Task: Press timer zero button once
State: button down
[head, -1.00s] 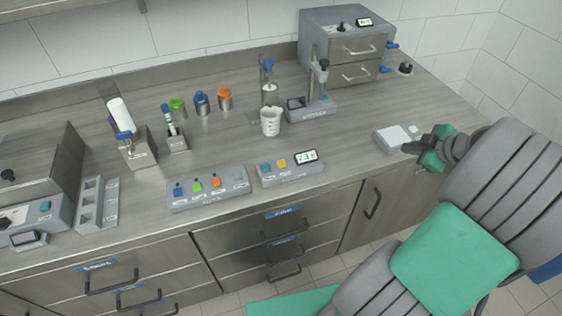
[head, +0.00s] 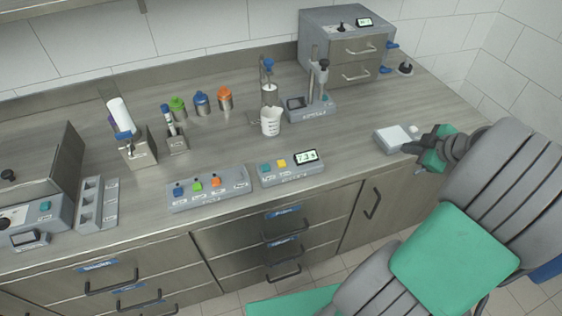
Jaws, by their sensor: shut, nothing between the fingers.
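The timer (head: 292,175) appears to be the small grey box with a lit display (head: 307,156) near the counter's front edge. The display seems to read about 7.3. My gripper (head: 414,147) is at the right, well away from the timer and close beside a white-topped device. It is shut and empty, and its fingertips are small and partly hard to make out.
A white-topped grey device (head: 395,138) lies by my gripper. A button panel (head: 209,190) sits left of the timer. A white beaker (head: 271,121) and a stand (head: 318,92) are behind it. The counter between the timer and the white-topped device is clear.

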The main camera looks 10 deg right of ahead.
jog(key=a+r+m+g, duration=0.1)
jog(key=a+m+g, duration=0.3)
jog(key=a, duration=1.6)
jog(key=s+a+m+g+h, duration=0.1)
jog(key=s+a+m, duration=0.5)
jog(key=s+a, duration=0.3)
jog(key=shift+s+a+r+g, duration=0.2)
jog(key=shift+s+a+g, duration=0.2)
jog(key=shift+a, duration=0.65)
